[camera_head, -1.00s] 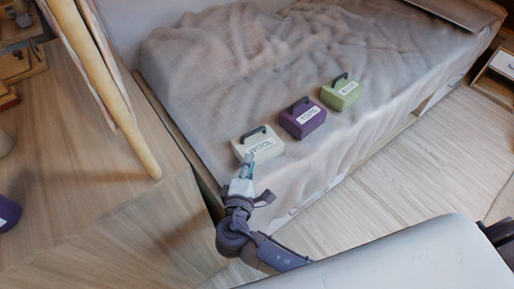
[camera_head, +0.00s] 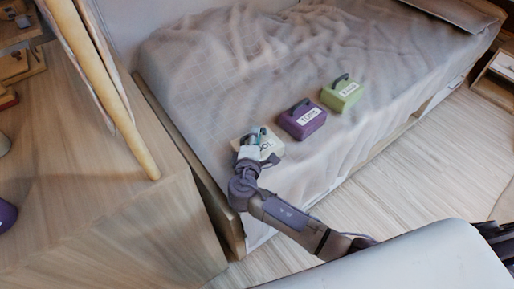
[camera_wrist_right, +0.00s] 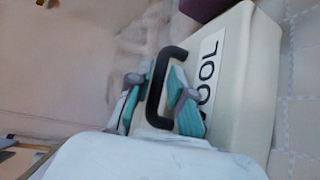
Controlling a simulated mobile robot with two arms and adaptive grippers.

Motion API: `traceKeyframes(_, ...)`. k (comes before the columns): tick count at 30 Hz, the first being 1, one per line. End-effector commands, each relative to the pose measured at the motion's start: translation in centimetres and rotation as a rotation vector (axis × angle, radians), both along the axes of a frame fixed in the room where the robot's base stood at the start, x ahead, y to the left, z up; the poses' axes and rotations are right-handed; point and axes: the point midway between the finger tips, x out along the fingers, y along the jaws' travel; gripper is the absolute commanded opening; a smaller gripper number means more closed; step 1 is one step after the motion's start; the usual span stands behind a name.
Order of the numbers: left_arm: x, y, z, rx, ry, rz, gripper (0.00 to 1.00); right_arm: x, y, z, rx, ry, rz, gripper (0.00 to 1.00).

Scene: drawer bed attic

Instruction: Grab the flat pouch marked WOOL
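The cream WOOL pouch (camera_head: 272,146) is a box-like case with a white label and a dark handle. It lies on the bed's near edge, leftmost of three similar cases. In the head view my right gripper (camera_head: 257,138) is over it and hides part of the handle and label. In the right wrist view the pouch (camera_wrist_right: 248,85) shows at the right, with part of its label. There my right gripper's teal-and-grey fingers (camera_wrist_right: 157,103) are apart, one on each side of the black handle (camera_wrist_right: 155,88). My left gripper is not in view.
A purple case (camera_head: 303,120) stands just right of the WOOL pouch, and a green case (camera_head: 341,94) beyond it. The bed (camera_head: 215,65) is clear behind them. A wooden post (camera_head: 115,95) and wooden cabinet (camera_head: 110,215) are at the left.

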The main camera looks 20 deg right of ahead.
Motion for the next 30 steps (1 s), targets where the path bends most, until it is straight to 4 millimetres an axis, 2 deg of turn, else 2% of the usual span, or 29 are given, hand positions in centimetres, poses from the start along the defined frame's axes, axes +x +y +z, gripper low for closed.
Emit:
traceKeyframes(5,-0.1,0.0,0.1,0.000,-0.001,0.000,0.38,0.0,0.0,0.0,0.000,0.000,0.000,0.19)
traceKeyframes(8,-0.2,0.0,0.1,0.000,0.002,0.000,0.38,0.0,0.0,0.0,0.000,0.000,0.000,0.02)
traceKeyframes(9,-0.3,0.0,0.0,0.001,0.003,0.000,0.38,0.0,0.0,0.0,0.000,0.000,0.000,0.00)
traceKeyframes(23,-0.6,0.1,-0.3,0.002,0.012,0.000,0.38,-0.1,0.1,0.1,0.000,0.000,0.000,0.00)
traceKeyframes(27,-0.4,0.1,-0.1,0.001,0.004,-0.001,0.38,0.0,0.1,1.0,0.002,-0.002,0.001,0.00)
traceKeyframes(30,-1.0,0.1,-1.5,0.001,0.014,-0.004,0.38,0.0,0.1,2.4,0.003,-0.003,0.000,0.00)
